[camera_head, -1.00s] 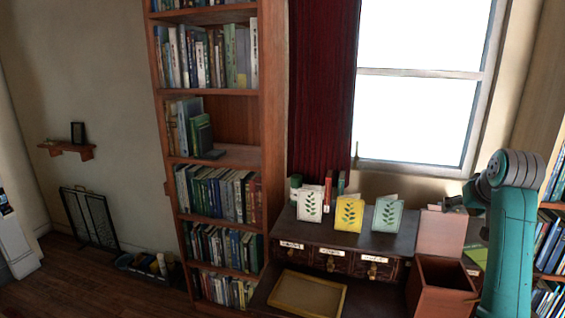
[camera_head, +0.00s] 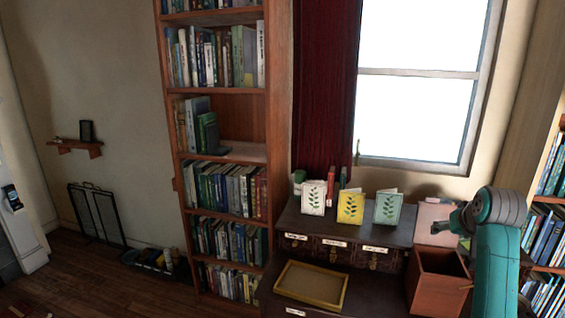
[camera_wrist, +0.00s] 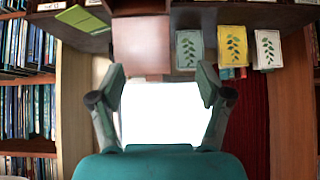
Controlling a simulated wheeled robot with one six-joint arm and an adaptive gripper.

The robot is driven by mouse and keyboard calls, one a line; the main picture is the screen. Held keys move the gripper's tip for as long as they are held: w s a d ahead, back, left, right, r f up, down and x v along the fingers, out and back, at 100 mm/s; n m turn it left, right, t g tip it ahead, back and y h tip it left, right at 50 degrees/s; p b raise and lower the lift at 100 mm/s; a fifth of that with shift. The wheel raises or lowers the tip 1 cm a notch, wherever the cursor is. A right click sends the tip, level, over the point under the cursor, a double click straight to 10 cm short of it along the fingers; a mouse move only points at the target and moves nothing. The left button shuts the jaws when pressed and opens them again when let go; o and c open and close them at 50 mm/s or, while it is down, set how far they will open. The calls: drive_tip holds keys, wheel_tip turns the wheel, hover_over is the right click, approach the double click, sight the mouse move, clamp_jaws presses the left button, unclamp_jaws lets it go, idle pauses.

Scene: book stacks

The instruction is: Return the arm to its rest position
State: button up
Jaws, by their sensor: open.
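My teal arm (camera_head: 497,250) is raised at the right of the head view, in front of the bookshelf there. My gripper (camera_head: 440,226) points left above the reddish wooden box. In the wrist view my gripper (camera_wrist: 160,82) shows both fingers spread wide, with nothing between them but the bright window behind. The gripper is open, empty and apart from the furniture and cards.
A dark desk (camera_head: 300,224) carries white, yellow (camera_head: 351,207) and pale green leaf cards. A yellow-rimmed tray (camera_head: 311,267) and an open wooden box (camera_head: 438,293) sit lower. A tall bookcase (camera_head: 277,130) stands left; the floor (camera_head: 95,275) is open at far left.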

drive_tip(key=s+a+f+t, duration=0.1)
drive_tip(key=s+a+f, duration=0.3)
drive_tip(key=f, duration=0.5)
drive_tip(key=s+a+f, duration=0.4)
drive_tip(key=s+f, duration=0.1)
drive_tip(key=f, duration=0.5)
drive_tip(key=s+a+f+t, duration=0.1)
drive_tip(key=s+a+f, duration=0.35)
drive_tip(key=f, duration=0.45)
drive_tip(key=s+a+f+n, duration=0.1)
drive_tip(key=s+a+f, duration=0.4)
drive_tip(key=s, duration=0.5)
drive_tip(key=s+a+n+t+y, duration=0.1)
drive_tip(key=s+a, duration=0.2)
drive_tip(key=s, duration=0.7)
drive_tip(key=s+a+t, duration=0.2)
drive_tip(key=s+a, duration=0.1)
drive_tip(key=s, duration=0.8)
drive_tip(key=s+a+r+n+t+y, duration=0.1)
drive_tip(key=s+a+r, duration=0.1)
drive_tip(key=s+r, duration=0.9)
drive_tip(key=s, duration=0.4)
drive_tip(key=shift+s+a+r, duration=0.15)
drive_tip(key=shift+s+a, duration=0.05)
drive_tip(key=shift+a, duration=0.1)
